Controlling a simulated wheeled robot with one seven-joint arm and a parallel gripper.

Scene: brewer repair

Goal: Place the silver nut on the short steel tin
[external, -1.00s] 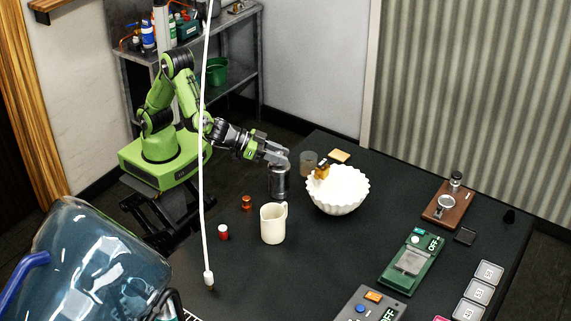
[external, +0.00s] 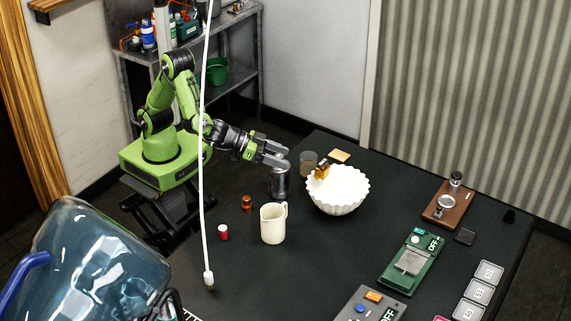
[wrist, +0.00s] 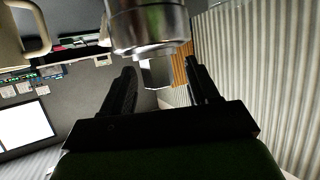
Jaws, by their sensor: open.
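A steel cylinder (external: 280,184), which looks like the steel tin, stands upright on the dark table, left of the white bowl. A shiny metal cylinder (wrist: 148,28), apparently the same one, fills the top middle of the wrist view. My gripper (external: 284,156) is open at the top of the tin, with its two fingers spread.
A fluted white bowl (external: 338,192) stands right of the tin, and a greyish cup (external: 308,163) behind it. A cream mug (external: 273,224) stands in front. Small red-brown (external: 247,203) and red-and-white (external: 223,232) pieces lie left of it. A white cable (external: 203,150) hangs in front.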

